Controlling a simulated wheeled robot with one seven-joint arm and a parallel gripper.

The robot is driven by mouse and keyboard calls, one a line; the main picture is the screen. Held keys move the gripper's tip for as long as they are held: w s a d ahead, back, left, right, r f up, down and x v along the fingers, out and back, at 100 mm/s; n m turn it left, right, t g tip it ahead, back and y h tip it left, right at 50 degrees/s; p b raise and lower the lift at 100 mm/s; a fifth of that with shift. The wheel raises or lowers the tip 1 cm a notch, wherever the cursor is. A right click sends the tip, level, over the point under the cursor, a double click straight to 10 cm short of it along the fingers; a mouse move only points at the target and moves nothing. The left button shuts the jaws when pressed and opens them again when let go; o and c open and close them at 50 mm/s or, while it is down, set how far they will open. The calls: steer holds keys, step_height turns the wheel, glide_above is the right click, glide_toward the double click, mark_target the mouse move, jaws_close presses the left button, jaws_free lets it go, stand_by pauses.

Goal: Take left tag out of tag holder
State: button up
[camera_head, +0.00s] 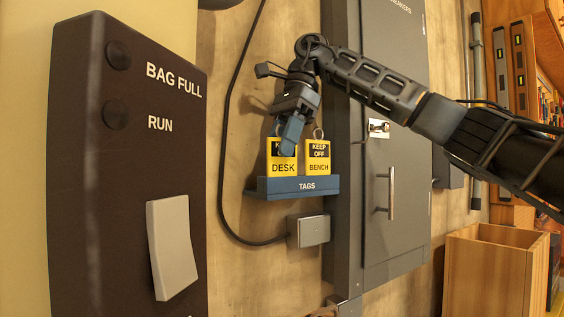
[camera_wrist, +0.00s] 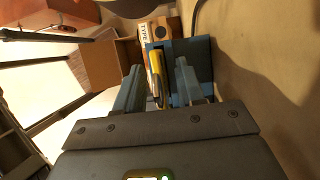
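The left tag (camera_head: 283,168), yellow and marked DESK, stands upright in the blue tag holder (camera_head: 262,188) labelled TAGS. The similar BENCH tag (camera_head: 318,167) stands beside it on the right. My gripper (camera_head: 291,140) reaches down over the top of the DESK tag, and its blue finger covers part of the label. In the wrist view, a yellow tag (camera_wrist: 155,68) is seen edge-on between my two fingers (camera_wrist: 158,78), with gaps on both sides. The gripper is open. The holder shows beyond the fingers in the wrist view (camera_wrist: 202,58).
A grey cabinet (camera_head: 385,165) with a handle stands right of the holder. A dark switch box (camera_head: 125,215) is at the left. A black cable runs to a grey outlet box (camera_head: 310,231) below the holder. A wooden bin (camera_head: 488,265) is at lower right.

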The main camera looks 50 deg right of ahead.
steer(key=shift+a+f, duration=0.25)
steer(key=shift+f, duration=0.45)
steer(key=shift+c, duration=0.3)
jaws_close()
